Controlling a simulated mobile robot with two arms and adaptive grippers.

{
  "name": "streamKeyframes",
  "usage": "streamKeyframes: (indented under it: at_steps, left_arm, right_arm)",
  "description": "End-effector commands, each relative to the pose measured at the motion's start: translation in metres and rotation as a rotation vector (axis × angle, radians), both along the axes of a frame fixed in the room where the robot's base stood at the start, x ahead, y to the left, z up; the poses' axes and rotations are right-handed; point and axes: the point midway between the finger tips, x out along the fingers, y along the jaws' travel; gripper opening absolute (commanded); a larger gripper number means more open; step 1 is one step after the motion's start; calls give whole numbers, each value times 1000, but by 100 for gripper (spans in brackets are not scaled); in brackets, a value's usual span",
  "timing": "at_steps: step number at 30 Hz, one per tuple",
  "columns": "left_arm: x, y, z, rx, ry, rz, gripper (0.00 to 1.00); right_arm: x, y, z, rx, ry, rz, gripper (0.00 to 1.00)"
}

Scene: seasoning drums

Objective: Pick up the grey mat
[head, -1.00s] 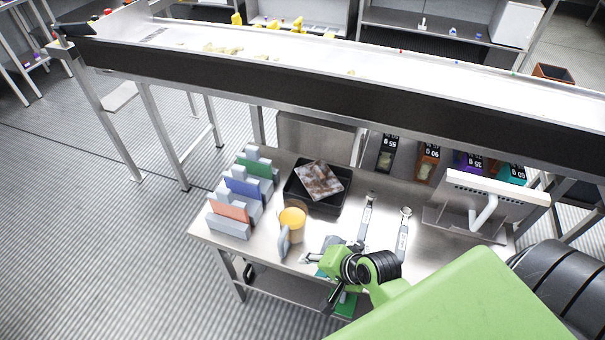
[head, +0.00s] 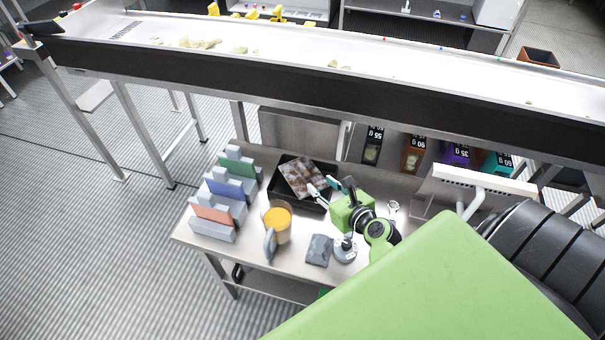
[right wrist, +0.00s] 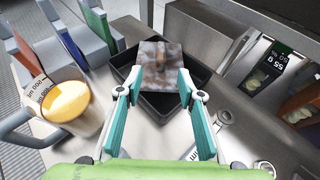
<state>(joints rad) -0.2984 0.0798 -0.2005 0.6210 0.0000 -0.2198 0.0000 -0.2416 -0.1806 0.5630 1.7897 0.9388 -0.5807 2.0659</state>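A small dark-grey mat (head: 319,249) lies on the metal table near its front edge. A flat piece with a mottled brown and grey pattern (head: 303,177) lies tilted in a black tray (head: 317,206) at the back of the table. It also shows in the right wrist view (right wrist: 159,66). My right gripper (head: 325,188) is open and empty, with its fingers over the tray's near right part. In the right wrist view the open green fingers (right wrist: 154,88) point at the patterned piece. The grey mat is not visible there. My left gripper is not in view.
A jug with yellow-orange contents (head: 278,223) stands left of the grey mat. A round grey object (head: 344,250) stands just right of it. A rack with coloured dividers (head: 228,199) is at the left. A conveyor (head: 300,85) runs behind the table.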

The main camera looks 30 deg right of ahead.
Motion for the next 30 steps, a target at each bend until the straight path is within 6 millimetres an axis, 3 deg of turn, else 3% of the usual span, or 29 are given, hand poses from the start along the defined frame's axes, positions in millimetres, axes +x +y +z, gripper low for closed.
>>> streamKeyframes:
  at_steps: [9,19,30]
  left_arm:
    - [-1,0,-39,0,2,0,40]
    - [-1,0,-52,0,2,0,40]
    - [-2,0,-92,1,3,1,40]
  right_arm:
    - [57,-4,-28,-4,-3,5,35]
    - [77,-6,-34,-4,-1,5,35]
    - [114,-12,-50,-6,-1,6,35]
